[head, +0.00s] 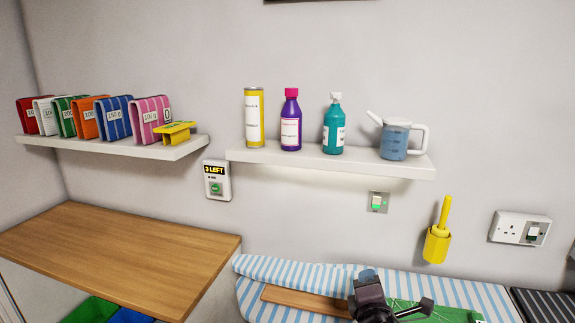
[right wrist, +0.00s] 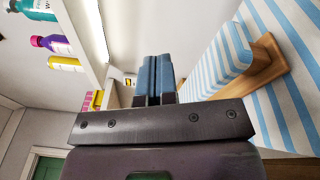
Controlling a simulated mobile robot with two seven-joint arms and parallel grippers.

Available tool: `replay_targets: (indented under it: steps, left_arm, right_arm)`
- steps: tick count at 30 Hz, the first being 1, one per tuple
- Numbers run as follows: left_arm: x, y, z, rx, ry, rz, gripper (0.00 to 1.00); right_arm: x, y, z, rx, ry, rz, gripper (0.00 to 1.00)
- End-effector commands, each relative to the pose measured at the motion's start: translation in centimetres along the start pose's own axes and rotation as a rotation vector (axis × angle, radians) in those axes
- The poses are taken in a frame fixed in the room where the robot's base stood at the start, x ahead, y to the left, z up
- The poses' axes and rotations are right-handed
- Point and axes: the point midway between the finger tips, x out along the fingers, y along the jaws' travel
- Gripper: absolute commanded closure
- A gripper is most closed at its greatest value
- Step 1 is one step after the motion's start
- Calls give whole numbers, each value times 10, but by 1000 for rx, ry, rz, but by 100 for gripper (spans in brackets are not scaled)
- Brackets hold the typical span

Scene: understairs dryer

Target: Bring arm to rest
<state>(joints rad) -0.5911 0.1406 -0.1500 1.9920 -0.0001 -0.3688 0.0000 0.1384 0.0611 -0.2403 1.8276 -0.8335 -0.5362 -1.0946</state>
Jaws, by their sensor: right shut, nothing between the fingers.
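My right gripper (head: 368,275) shows at the bottom of the head view, in front of the striped ironing board (head: 470,292). In the right wrist view its two blue-padded fingers (right wrist: 153,78) are pressed together with nothing between them. The striped cover (right wrist: 240,55) and a wooden piece (right wrist: 262,62) lie to the right of the fingers there, apart from them. My left gripper is in neither view.
A wooden worktop (head: 120,250) is at the left. The right shelf (head: 330,164) holds bottles, a can and a jug (head: 395,140). The left shelf (head: 110,148) holds several coloured packets. A green cloth (head: 440,312) lies on the board, beside a wooden strip (head: 300,298).

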Motion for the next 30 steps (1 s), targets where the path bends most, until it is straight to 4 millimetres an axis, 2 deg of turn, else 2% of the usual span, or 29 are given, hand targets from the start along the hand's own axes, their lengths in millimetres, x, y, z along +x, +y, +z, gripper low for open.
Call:
replay_targets:
  steps: [5, 11, 15, 18, 21, 24, 27, 30]
  left_arm:
    - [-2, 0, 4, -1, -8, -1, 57]
    - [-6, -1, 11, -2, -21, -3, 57]
    - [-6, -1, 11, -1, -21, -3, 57]
    - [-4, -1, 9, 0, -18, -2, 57]
    - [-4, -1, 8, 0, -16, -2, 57]
    - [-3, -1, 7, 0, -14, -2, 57]
    - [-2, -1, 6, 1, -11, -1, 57]
    - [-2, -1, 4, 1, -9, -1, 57]
  right_arm:
    - [-16, -23, -2, 475, 70, -49, 100]
    - [-52, -67, 0, 1041, 107, -169, 100]
    - [-95, -113, 7, 1451, 73, -292, 100]
    - [-131, -146, 13, 1665, 19, -375, 100]
    - [-169, -177, 21, 1772, -47, -444, 100]
    - [-207, -207, 29, 1795, -115, -507, 100]
    - [-239, -230, 36, 1782, -176, -554, 100]
    - [-262, -246, 39, 1769, -219, -590, 100]
